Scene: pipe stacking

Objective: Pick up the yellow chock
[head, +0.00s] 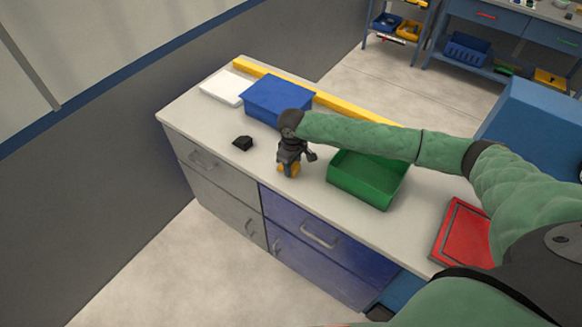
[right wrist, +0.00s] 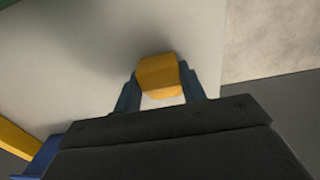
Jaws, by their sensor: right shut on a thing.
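The yellow chock (head: 289,169) is a small yellow-orange block at the fingertips of my right gripper (head: 290,164), near the front edge of the worktop. In the right wrist view the chock (right wrist: 158,75) sits between the two dark fingers of the right gripper (right wrist: 160,88), which are shut on it. It shows no clear contact with the worktop in the wrist view; from these frames I cannot tell whether it is lifted. My left gripper is not in view.
A black chock-like block (head: 243,143) lies left of the gripper. A blue box (head: 278,98) stands behind and a green bin (head: 366,180) stands to the right. A white tray (head: 224,88), a yellow bar (head: 350,107) and a red tray (head: 462,233) also lie on the worktop (head: 236,171).

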